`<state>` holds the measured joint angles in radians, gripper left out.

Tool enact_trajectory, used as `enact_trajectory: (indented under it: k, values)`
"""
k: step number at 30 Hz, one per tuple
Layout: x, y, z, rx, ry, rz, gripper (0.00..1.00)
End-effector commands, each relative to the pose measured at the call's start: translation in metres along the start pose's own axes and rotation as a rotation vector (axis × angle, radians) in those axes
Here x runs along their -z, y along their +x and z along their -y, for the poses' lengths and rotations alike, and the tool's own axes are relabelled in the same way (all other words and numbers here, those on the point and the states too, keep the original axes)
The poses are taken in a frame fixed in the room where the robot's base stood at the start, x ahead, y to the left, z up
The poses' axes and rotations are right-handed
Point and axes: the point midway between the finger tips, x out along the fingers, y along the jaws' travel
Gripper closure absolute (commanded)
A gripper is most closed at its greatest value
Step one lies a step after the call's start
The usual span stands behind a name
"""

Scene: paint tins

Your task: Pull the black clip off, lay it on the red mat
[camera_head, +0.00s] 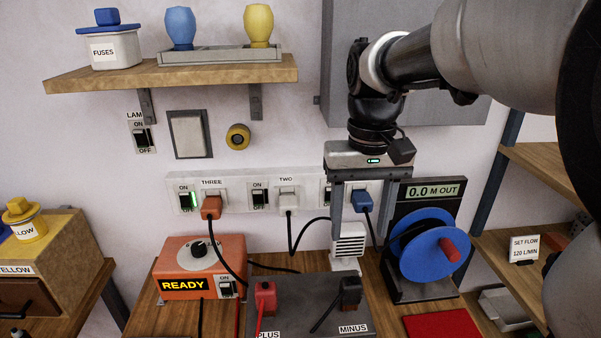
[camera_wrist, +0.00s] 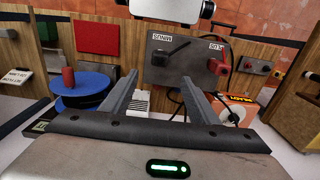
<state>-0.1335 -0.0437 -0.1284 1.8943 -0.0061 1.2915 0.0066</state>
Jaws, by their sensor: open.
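The black clip (camera_head: 350,291) is on the right side of a dark grey block (camera_head: 308,291), by the MINUS label. It also shows in the wrist view (camera_wrist: 160,57), beyond my fingertips. A red clip (camera_head: 265,297) is on the same block's left side, by PLUS. The red mat (camera_head: 442,324) lies to the right of the block, partly cut off by the frame edge; the wrist view shows it too (camera_wrist: 97,37). My gripper (camera_head: 357,242) is open and empty, its fingers pointing down. It is above and behind the black clip, apart from it.
Behind my fingers, a blue plug (camera_head: 362,200) sits in a wall socket strip. A blue reel (camera_head: 428,248) stands right of the block, behind the mat. An orange READY box (camera_head: 202,270) is at left. A black cable (camera_head: 293,235) hangs from socket TWO.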

Motion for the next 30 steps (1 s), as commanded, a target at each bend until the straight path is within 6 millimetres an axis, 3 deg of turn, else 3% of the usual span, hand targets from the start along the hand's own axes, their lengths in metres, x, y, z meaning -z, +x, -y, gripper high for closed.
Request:
enact_trajectory:
  k: [18, 24, 30]
  values:
    - [-0.001, 0.122, 0.000, 0.001, 0.000, 0.004, 0.45]
    - [-0.001, 0.148, 0.000, 0.001, 0.001, 0.001, 0.45]
    - [-0.001, 0.157, 0.000, 0.000, 0.000, 0.000, 0.45]
